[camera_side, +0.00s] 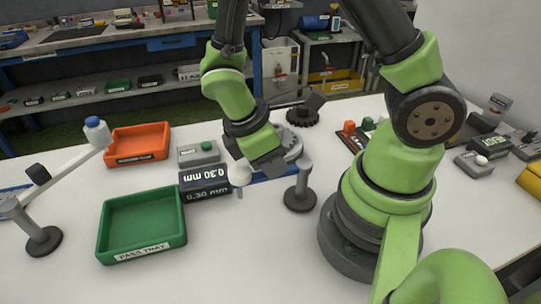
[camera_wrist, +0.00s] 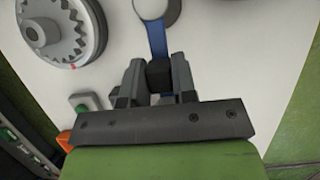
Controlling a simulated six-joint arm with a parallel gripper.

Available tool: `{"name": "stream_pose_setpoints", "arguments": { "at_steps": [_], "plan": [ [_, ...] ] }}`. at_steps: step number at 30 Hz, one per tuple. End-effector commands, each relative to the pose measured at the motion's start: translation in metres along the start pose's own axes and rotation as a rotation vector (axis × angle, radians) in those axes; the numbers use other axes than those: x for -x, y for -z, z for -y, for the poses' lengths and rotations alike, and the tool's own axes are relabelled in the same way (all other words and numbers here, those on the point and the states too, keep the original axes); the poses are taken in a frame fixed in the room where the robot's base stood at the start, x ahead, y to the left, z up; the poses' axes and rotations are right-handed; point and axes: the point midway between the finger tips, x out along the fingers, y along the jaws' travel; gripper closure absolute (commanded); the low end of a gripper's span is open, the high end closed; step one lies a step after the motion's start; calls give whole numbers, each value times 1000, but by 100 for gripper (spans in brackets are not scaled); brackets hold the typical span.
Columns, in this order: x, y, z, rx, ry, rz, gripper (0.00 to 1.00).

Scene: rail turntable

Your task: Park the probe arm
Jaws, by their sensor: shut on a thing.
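My gripper (camera_side: 268,163) points down at the middle of the bench. In the wrist view (camera_wrist: 159,76) its jaws are shut on a black block (camera_wrist: 160,72). I take this block to be the grip of the probe arm; the side view hides most of it. A blue strip (camera_wrist: 157,38) runs from the block towards a round grey part (camera_wrist: 150,8). A grey post (camera_side: 300,190) on a round base stands just right of my gripper. A pale rounded tip (camera_side: 240,174) shows left of the jaws. The toothed turntable (camera_wrist: 57,28) is behind my gripper, partly hidden in the side view (camera_side: 292,142).
A black 0.30 mm readout (camera_side: 205,181) stands close left of my gripper. The green pass tray (camera_side: 142,224) and an orange tray (camera_side: 138,143) lie farther left. Another pivoting arm (camera_side: 66,163) stands at far left. A green-button box (camera_side: 199,152) sits behind the readout. The front bench is clear.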

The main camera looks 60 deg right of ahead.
Motion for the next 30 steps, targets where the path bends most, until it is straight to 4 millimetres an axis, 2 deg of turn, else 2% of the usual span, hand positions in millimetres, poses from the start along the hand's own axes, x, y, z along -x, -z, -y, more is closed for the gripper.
{"name": "stream_pose_setpoints", "arguments": {
  "at_steps": [12,13,15,16,25,30],
  "plan": [
    [0,0,1,15,-3,0,100],
    [0,0,2,14,-3,0,68],
    [0,0,1,13,-2,0,52],
    [0,0,1,13,-2,0,49],
    [2,0,1,11,-3,0,49],
    [19,1,0,9,-7,-4,49]
  ]
}}
